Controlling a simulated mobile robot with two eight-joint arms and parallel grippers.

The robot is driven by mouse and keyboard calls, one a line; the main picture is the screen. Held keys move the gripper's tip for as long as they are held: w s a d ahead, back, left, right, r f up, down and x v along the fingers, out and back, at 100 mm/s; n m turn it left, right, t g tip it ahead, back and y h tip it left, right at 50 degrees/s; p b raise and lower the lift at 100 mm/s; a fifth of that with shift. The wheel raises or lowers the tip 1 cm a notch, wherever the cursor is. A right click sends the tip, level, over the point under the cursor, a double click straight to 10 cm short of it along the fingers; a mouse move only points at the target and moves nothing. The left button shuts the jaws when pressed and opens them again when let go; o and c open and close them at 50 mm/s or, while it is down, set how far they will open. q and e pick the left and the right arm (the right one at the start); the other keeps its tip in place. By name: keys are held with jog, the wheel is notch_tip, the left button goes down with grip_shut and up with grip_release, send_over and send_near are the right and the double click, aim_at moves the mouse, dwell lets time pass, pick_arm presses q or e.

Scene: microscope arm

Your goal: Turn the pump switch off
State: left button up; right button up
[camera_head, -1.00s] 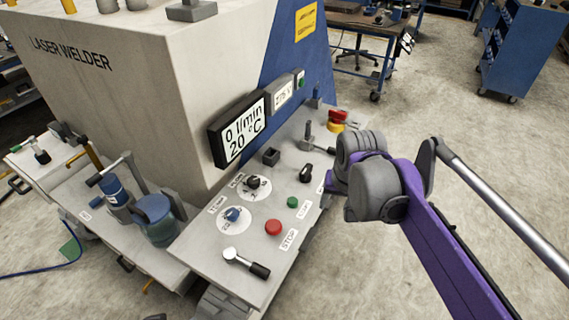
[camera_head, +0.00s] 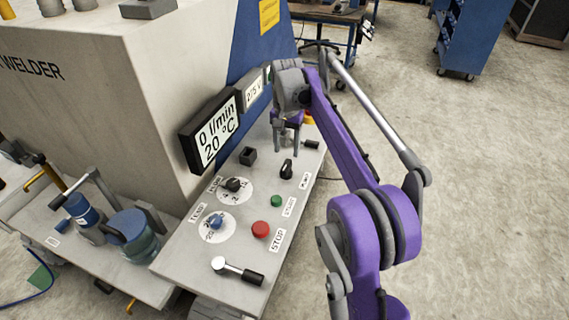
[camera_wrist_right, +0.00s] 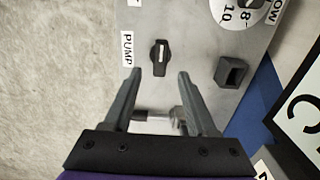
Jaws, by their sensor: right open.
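The pump switch (camera_head: 286,168) is a black rotary knob on the grey control panel (camera_head: 185,262), with a small label beside it. In the right wrist view the knob (camera_wrist_right: 160,56) shows a white line running up and down the picture, next to the PUMP label (camera_wrist_right: 127,48). My right gripper (camera_head: 286,148) is over the panel, just behind the knob in the head view. Its two fingers (camera_wrist_right: 159,74) are spread and empty, pointing towards the knob, which appears centred just beyond the tips. My left gripper is in neither view.
A lever handle (camera_head: 311,144) is close by the right gripper and shows between the fingers in the wrist view. A black square socket (camera_head: 248,156), red stop button (camera_head: 261,229), green button (camera_head: 276,201) and dials share the panel. A display (camera_head: 212,130) reads 0 l/min, 20 °C.

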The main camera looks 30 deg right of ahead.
aim_at(286, 165)
notch_tip(286, 165, down, 7)
jog(key=shift+r, duration=0.2)
grip_shut()
dwell(0.3)
